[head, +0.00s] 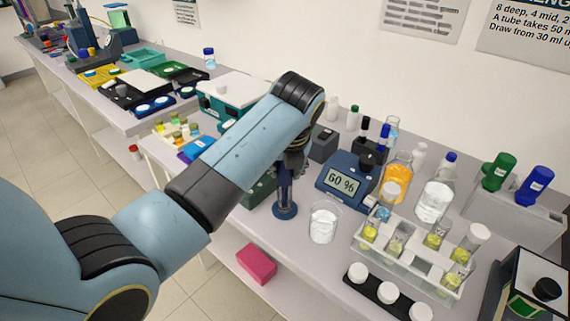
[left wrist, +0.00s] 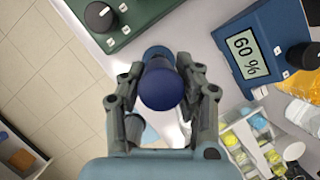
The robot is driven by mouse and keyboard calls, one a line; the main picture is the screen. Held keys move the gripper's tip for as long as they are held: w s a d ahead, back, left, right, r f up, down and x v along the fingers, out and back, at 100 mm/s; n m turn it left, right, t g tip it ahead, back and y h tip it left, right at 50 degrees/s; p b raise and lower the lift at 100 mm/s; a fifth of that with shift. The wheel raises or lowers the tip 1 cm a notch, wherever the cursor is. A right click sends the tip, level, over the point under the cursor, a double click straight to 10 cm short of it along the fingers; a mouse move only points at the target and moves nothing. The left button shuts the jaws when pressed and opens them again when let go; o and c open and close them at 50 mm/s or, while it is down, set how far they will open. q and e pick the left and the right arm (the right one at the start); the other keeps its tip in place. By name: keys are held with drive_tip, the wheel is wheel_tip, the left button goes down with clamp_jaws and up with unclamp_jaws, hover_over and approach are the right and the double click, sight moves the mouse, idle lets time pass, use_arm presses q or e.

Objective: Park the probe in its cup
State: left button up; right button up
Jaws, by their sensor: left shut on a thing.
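My left gripper (head: 292,158) hangs over the bench, pointing down, in the head view. In the left wrist view its two fingers (left wrist: 162,95) are closed on the round dark blue head of the probe (left wrist: 161,88). In the head view the blue shaft of the probe (head: 285,184) runs down below the fingers to the blue cup (head: 285,211) on the bench. The shaft looks upright and lined up with the cup. I cannot tell how deep its tip sits. The cup's rim (left wrist: 157,51) shows partly behind the probe head in the left wrist view. My right gripper is not seen.
A glass beaker (head: 323,223) stands close right of the cup. A blue device reading 60 % (head: 346,181) is behind it. A tube rack (head: 405,262) is further right. A green box with a knob (left wrist: 105,20) is near the cup. The bench's front edge is close.

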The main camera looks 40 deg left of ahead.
use_arm(q)
drive_tip(key=o, duration=1)
drive_tip(key=shift+o, duration=0.2)
drive_tip(key=v, duration=1.2)
